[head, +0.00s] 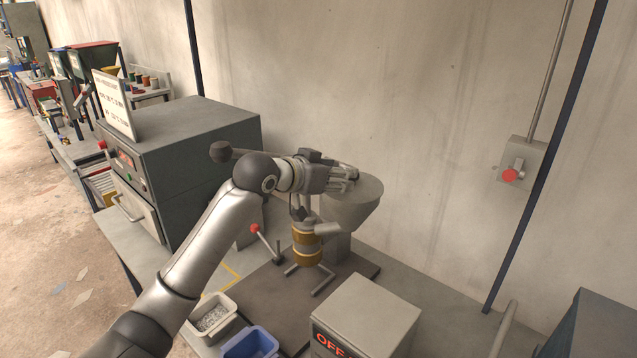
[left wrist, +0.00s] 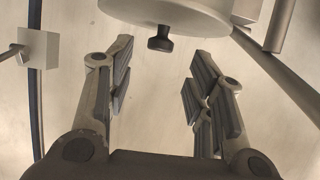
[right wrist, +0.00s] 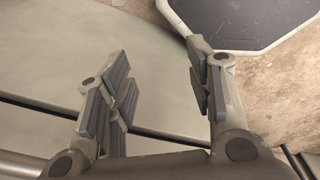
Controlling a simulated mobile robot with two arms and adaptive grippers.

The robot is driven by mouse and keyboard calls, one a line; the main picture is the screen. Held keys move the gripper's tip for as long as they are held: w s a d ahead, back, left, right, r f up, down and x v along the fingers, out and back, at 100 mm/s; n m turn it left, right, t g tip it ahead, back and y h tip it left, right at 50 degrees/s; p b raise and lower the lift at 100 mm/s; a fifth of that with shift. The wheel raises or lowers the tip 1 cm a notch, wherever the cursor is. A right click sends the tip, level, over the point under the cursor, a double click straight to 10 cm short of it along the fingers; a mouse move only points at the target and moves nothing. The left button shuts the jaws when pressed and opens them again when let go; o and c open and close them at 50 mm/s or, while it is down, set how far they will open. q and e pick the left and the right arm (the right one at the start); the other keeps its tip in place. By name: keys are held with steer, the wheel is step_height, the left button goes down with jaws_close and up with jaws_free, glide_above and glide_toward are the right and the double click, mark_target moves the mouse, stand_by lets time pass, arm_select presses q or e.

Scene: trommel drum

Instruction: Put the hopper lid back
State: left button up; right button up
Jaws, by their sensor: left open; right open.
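The grey cone-shaped hopper (head: 352,216) stands on the machine near the wall. My left gripper (head: 352,178) is at its top and hides part of the rim. In the left wrist view a pale round disc with a black knob (left wrist: 160,39), which looks like the hopper lid (left wrist: 190,14), shows at the top. The knob is beyond the open fingertips of my left gripper (left wrist: 162,65), between them in the picture and apart from them. I cannot tell whether the lid is seated. My right gripper (right wrist: 160,75) is open and empty, and does not show in the head view.
A dark grey cabinet (head: 205,135) with a sign stands left of the hopper. A red-knobbed lever (head: 267,243), a grey bin (head: 212,316), a blue bin (head: 250,344) and an OFF box (head: 368,312) are in front. A red-button switch (head: 510,175) is on the wall.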

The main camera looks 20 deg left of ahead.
arm_select(q)
steer(key=b+v, duration=0.2)
steer(key=v, duration=0.5)
